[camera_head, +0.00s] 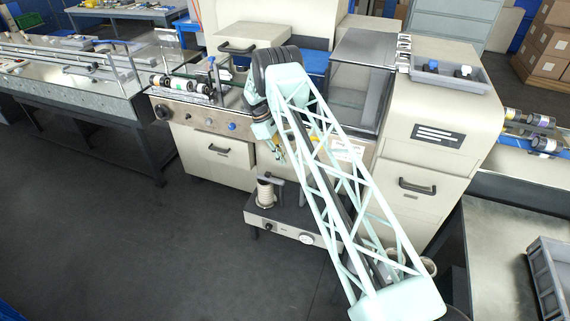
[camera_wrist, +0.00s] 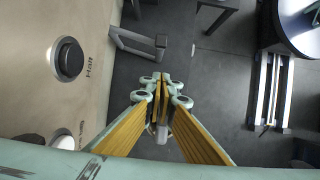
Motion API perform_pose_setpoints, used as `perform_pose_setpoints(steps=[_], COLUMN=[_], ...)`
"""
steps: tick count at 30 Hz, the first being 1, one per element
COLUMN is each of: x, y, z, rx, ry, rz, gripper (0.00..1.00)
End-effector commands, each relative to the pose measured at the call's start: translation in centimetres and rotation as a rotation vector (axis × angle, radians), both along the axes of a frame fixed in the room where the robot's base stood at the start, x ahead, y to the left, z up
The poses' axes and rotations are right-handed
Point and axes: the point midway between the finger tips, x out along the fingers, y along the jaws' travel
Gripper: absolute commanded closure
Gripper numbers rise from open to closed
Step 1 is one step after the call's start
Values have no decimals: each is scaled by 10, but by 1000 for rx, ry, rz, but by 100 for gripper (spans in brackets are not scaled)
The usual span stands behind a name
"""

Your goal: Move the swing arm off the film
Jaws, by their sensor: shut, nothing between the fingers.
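My gripper (camera_head: 280,155) hangs in front of the cream wrapper machine, partly hidden by my arm in the head view. In the wrist view my gripper (camera_wrist: 161,80) has its yellow-padded fingers together, with nothing between them. In the head view a pale upright roll (camera_head: 265,192) stands on a low box, below and left of my gripper. A small grey bar (camera_head: 272,180) lies at its top; I cannot tell surely whether it is the swing arm or whether it touches film. My gripper appears apart from the roll. My arm hides part of this area.
The low box (camera_head: 290,231) has a dial on its front. A drawer with a dark handle (camera_head: 218,150) is left of my gripper. In the wrist view, the cream panel with a round black button (camera_wrist: 68,58) is close on the left. Grey floor (camera_head: 150,240) is clear at lower left.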

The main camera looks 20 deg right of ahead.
Motion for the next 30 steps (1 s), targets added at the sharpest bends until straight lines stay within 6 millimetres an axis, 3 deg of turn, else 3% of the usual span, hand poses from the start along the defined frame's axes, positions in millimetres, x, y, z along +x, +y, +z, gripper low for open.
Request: perform_pose_setpoints(steps=[24,30], x=[-25,-38], y=[-24,-38], z=[-87,-85], rx=[1,0], ry=[2,1], rz=[-1,-1], gripper=[100,100])
